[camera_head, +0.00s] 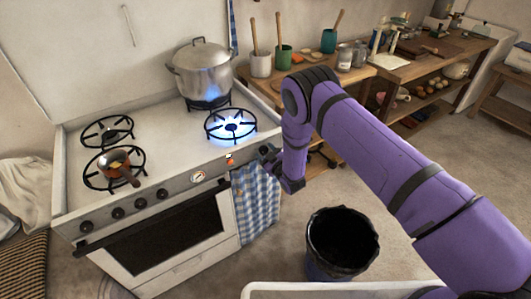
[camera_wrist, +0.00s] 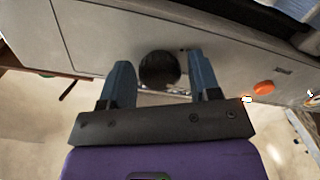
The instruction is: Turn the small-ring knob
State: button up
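A dark round knob (camera_wrist: 160,69) on the stove's pale front panel shows in the wrist view. My gripper (camera_wrist: 160,72) is open, with one blue-grey finger on each side of the knob. Gaps show between the knob and both fingers, and how deep the fingers reach around it is unclear. In the head view my gripper (camera_head: 273,163) is at the right end of the stove front (camera_head: 178,194) and covers most of that spot. Several other black knobs (camera_head: 117,213) sit along the left of the panel. No label marks which is the small-ring knob.
The front right burner (camera_head: 231,126) burns with a bright blue flame. A lidded pot (camera_head: 201,69) stands over a flame behind it. A small pan (camera_head: 115,167) is at front left. A checked towel (camera_head: 257,200) hangs below my gripper; a black bin (camera_head: 342,240) stands on the floor.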

jog(key=shift+o, duration=0.5)
jog(key=v, duration=1)
jog(key=shift+s+d, duration=0.25)
jog(key=shift+s, duration=0.05)
